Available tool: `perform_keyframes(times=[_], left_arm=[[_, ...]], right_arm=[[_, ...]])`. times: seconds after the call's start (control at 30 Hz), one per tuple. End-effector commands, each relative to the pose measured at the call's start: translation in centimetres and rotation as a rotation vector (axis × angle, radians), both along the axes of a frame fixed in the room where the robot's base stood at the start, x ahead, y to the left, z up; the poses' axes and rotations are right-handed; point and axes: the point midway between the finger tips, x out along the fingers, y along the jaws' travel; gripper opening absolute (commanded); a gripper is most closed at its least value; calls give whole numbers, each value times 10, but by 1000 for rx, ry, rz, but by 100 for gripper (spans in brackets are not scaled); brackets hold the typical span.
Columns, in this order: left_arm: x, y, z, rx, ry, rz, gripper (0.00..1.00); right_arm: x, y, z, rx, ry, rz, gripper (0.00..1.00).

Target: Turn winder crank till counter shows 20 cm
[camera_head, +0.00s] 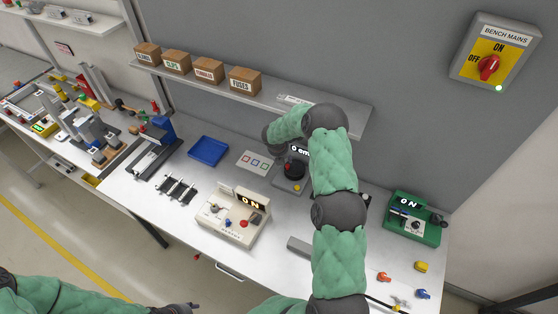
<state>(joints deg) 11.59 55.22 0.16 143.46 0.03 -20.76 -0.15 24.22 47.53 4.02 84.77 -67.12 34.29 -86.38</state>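The winder (288,185) is a grey unit on the white bench, partly hidden behind my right arm. Its counter (299,149) is a black display that reads "0 cm", partly covered by the arm. A dark round part with a bit of red (294,169) sits on the winder; I cannot make out the crank clearly. My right arm, in green padding, rises in front of the winder and bends left above it. Its gripper cannot be made out behind the arm. My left gripper (186,307) is at the bottom edge, in front of the bench, far from the winder; its fingers are too small to judge.
A beige box reading "ON" (232,220) stands left of my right arm, a green device (413,220) to its right. A blue tray (208,151) and a card with colored squares (255,162) lie behind. A shelf with cardboard boxes (244,80) overhangs the bench's back.

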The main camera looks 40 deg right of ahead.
Motion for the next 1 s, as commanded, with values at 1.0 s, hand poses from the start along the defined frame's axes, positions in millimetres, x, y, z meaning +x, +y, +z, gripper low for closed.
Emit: perform_keyframes(times=[1.0], left_arm=[[0,0,14,0,-1,0,40]], right_arm=[[17,-36,-98,0,0,1,42]])
